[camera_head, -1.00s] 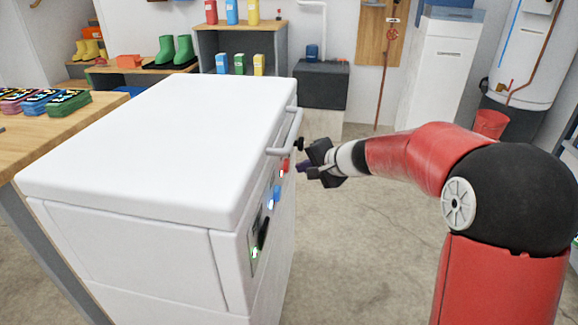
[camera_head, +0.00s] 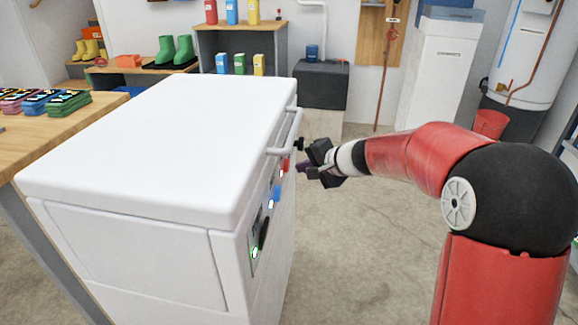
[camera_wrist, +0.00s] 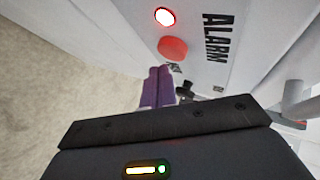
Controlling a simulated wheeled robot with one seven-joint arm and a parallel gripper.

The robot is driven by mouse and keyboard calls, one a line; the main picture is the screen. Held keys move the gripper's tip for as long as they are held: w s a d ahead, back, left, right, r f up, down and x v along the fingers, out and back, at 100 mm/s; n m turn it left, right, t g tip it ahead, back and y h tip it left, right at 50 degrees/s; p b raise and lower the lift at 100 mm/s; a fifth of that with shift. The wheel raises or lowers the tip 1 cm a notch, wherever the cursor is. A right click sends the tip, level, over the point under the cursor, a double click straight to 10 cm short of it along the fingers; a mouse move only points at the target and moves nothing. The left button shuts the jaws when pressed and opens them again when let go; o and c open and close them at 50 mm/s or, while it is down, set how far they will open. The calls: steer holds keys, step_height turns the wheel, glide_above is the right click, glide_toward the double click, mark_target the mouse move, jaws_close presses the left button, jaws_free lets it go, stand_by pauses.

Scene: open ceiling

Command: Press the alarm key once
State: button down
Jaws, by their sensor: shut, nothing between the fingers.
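The alarm key is a round red button (camera_wrist: 173,49) on the white cabinet's panel, beside the printed word ALARM (camera_wrist: 215,37). It shows in the head view as a small red spot (camera_head: 286,164) below the handle. A lamp (camera_wrist: 164,17) next to it glows white with a red rim. My gripper (camera_head: 305,167) is in front of the panel near this key. Its purple fingers (camera_wrist: 157,87) are shut and empty, their tips just short of the button in the wrist picture. I cannot tell for sure whether they touch it.
A grey bar handle (camera_head: 287,137) and a black knob (camera_wrist: 187,91) stick out close to my gripper. A blue key (camera_head: 276,192) and a black key (camera_head: 263,233) sit further along the panel. The floor (camera_head: 365,240) right of the cabinet is clear.

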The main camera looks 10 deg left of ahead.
steer(key=shift+a, duration=0.45)
steer(key=shift+a+b, duration=0.4)
steer(key=shift+a, duration=0.05)
stand_by(0.8)
steer(key=shift+d, duration=0.1)
steer(key=shift+d+b, duration=0.4)
steer(key=shift+d, duration=0.35)
steer(key=shift+d, duration=0.1)
steer(key=shift+s+d+b, duration=0.1)
steer(key=shift+d+b, duration=0.75)
steer(key=shift+d, duration=1.6)
